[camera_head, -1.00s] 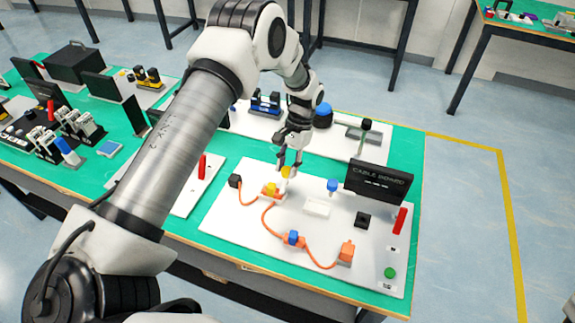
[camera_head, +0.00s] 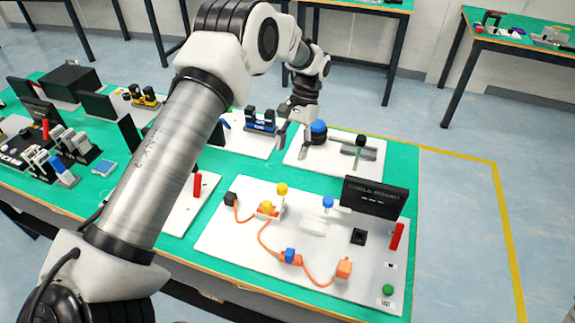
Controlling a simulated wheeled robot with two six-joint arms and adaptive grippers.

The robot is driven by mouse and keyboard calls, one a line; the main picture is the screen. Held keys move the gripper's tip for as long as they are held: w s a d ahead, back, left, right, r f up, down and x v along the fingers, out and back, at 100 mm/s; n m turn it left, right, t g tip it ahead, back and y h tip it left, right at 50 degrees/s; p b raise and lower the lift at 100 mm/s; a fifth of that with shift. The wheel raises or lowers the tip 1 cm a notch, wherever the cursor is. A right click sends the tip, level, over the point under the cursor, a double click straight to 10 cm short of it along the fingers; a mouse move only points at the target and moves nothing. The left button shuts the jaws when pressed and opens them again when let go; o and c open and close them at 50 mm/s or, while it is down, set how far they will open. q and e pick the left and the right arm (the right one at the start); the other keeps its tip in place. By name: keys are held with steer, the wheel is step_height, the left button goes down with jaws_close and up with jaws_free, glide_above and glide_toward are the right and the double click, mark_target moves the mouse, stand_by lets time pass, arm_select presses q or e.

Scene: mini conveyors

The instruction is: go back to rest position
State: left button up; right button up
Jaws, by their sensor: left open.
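My left gripper (camera_head: 294,133) is open and empty. It hangs above the table, beyond the cable board, near the board with the blue knob. The white cable board (camera_head: 225,248) lies flat on the green table (camera_head: 190,262). A yellow-topped peg (camera_head: 282,189) stands upright on it, apart from my gripper. An orange cable (camera_head: 264,238) runs from a black block (camera_head: 231,198) past an orange and yellow plug (camera_head: 266,208) and a blue and orange clip (camera_head: 290,257) to an orange block (camera_head: 343,268). My right gripper is not in view.
A black sign (camera_head: 374,197) and a red lever (camera_head: 397,236) stand at the cable board's right side. A blue knob (camera_head: 318,131) is close to my left gripper. Several black boxes and devices crowd the table's left. The floor (camera_head: 460,250) to the right is clear.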

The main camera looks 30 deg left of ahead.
arm_select(q)
steer(key=shift+w+r, duration=0.15)
steer(key=shift+r, duration=0.15)
